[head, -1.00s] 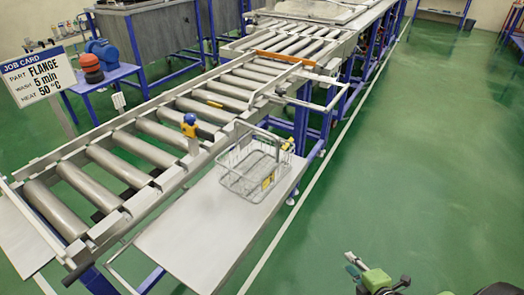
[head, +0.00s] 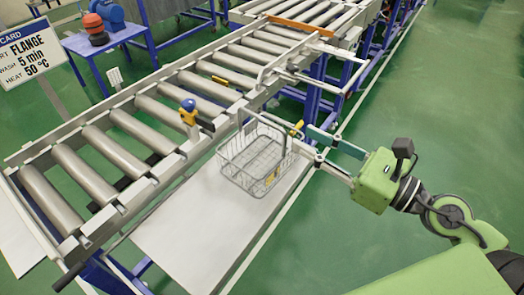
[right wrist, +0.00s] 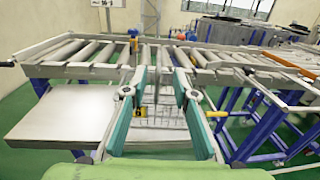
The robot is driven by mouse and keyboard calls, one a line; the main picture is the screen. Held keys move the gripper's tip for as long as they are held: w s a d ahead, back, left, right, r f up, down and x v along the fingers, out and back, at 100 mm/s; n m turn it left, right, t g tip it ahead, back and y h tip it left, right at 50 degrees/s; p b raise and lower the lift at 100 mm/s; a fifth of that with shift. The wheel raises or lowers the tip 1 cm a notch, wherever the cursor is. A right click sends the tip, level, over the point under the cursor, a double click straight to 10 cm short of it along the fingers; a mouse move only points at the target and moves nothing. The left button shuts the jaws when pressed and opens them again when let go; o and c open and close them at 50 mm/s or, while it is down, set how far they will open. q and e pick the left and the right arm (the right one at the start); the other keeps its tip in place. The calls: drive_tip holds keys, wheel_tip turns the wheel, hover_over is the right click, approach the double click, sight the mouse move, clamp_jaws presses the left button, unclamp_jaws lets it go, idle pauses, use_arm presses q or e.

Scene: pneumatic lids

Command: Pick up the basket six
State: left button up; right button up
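A wire basket (head: 250,163) with a yellow tag (head: 272,177) stands upright on a pale metal side table (head: 190,235) beside the roller conveyor. My right gripper (head: 314,146) is open, just to the right of the basket, with its teal fingers pointing at it. The fingers look apart from the basket, with nothing held. In the right wrist view the basket (right wrist: 157,118) shows between the two open fingers (right wrist: 162,78), partly hidden by them. My left gripper is not in view.
The roller conveyor (head: 140,125) runs behind the table, with a blue and yellow device (head: 188,112) on its near rail. A job card sign (head: 35,55) and a blue stand (head: 130,40) are at the upper left. Green floor (head: 440,95) on the right is clear.

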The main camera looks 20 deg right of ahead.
sight(261, 117)
drive_tip(key=p+x, duration=0.2)
drive_tip(key=x, duration=0.1)
drive_tip(key=p+x, duration=0.2)
drive_tip(key=x, duration=0.1)
drive_tip(key=shift+w+r, duration=0.2)
drive_tip(key=shift+w+a+f+p, duration=0.2)
drive_tip(key=shift+w+a+p, duration=0.2)
drive_tip(key=shift+w+p, duration=0.15)
drive_tip(key=shift+w+a, duration=0.2)
drive_tip(key=shift+w, duration=0.05)
drive_tip(key=p+x, duration=0.2)
drive_tip(key=x, duration=0.2)
drive_tip(key=shift+a+f, duration=0.1)
drive_tip(key=shift+f, duration=0.05)
drive_tip(key=shift+w+a+f, duration=0.15)
drive_tip(key=shift+c, duration=0.2)
clamp_jaws()
